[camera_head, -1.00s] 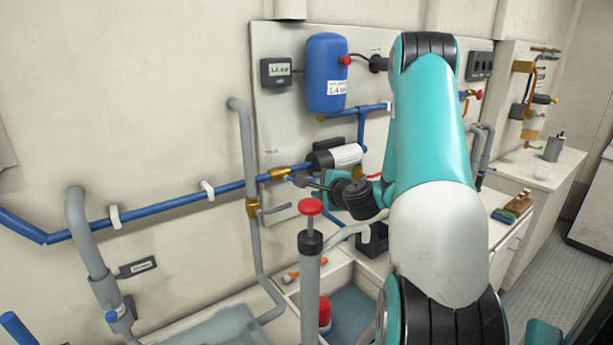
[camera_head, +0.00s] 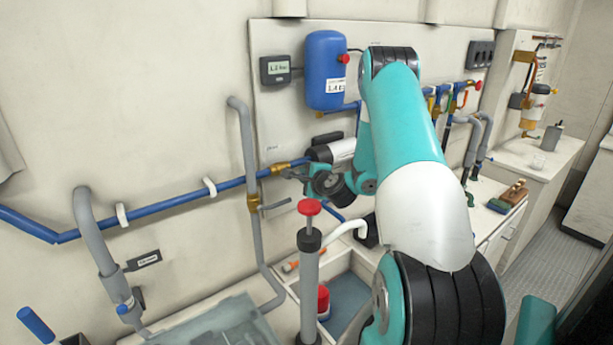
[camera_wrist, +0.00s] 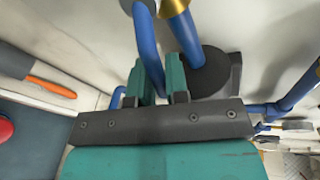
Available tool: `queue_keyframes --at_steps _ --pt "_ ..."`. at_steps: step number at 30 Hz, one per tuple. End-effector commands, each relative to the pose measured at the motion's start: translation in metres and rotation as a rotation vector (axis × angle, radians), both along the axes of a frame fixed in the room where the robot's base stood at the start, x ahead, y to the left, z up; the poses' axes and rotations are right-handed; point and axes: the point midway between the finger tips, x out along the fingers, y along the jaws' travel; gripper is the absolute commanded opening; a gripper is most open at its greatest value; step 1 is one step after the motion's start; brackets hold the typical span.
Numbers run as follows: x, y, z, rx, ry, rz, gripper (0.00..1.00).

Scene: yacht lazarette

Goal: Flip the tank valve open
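No readable label shows which one is the tank valve. My gripper (camera_head: 290,174) is beside the brass fitting, in front of the pump; contact cannot be told. In the wrist view my gripper (camera_wrist: 162,80) has two teal fingers with a narrow gap between them. A brass piece (camera_wrist: 172,7) shows at the top edge.
A blue tank (camera_head: 326,72) and a grey display (camera_head: 275,70) hang on the panel. A red-topped hand pump (camera_head: 309,245) stands in front of my gripper. A white curved spout (camera_head: 345,228) is close to my arm. Several valves (camera_head: 445,97) are at the panel's right.

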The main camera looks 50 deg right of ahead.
Motion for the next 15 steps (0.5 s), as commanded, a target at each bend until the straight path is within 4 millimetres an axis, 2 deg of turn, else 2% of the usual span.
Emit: queue_keyframes --at_steps 5,15 --pt "0.0 0.0 0.0 -0.011 0.003 0.001 0.0" --pt "0.0 -0.002 0.017 -0.288 0.068 0.001 0.0"
